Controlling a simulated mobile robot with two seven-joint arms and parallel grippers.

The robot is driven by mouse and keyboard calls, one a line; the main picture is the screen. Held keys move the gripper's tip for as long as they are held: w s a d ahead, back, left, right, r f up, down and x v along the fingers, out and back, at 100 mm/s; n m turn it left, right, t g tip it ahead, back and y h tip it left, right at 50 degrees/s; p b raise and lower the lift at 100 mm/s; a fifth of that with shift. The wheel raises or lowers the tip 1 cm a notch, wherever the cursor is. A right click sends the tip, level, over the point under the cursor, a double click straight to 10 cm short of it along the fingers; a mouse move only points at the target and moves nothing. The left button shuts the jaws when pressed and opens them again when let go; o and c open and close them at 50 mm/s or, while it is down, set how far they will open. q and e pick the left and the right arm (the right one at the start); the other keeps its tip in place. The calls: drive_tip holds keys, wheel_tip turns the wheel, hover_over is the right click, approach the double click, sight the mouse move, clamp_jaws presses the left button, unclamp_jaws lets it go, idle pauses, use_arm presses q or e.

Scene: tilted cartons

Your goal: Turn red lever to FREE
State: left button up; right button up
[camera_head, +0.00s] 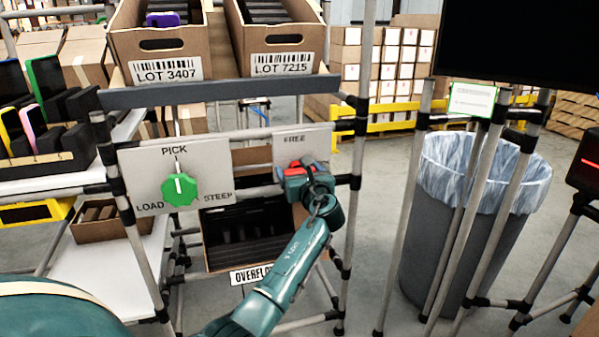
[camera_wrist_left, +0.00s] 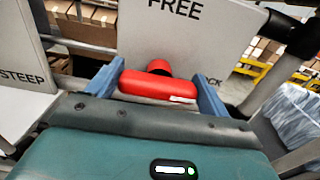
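The red lever (camera_head: 297,171) is mounted on a grey plate (camera_head: 287,150) marked FREE at the top. In the left wrist view, the lever (camera_wrist_left: 158,86) is a red bar lying roughly level below a round red hub, with a white mark near its right end. My left gripper (camera_head: 306,178) is at the lever. Its blue-grey fingers (camera_wrist_left: 157,84) are wide apart, one beside each end of the bar; I cannot tell whether they touch it. My right gripper is not in view.
A second plate (camera_head: 176,176) with a green knob (camera_head: 180,189) marked PICK, LOAD and STEEP is to the left. Cartons LOT 3407 (camera_head: 163,49) and LOT 7215 (camera_head: 280,50) are tilted on the shelf above. A grey bin (camera_head: 447,256) stands right, behind rack posts.

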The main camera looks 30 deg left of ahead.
use_arm(q)
drive_tip(key=c, duration=0.4)
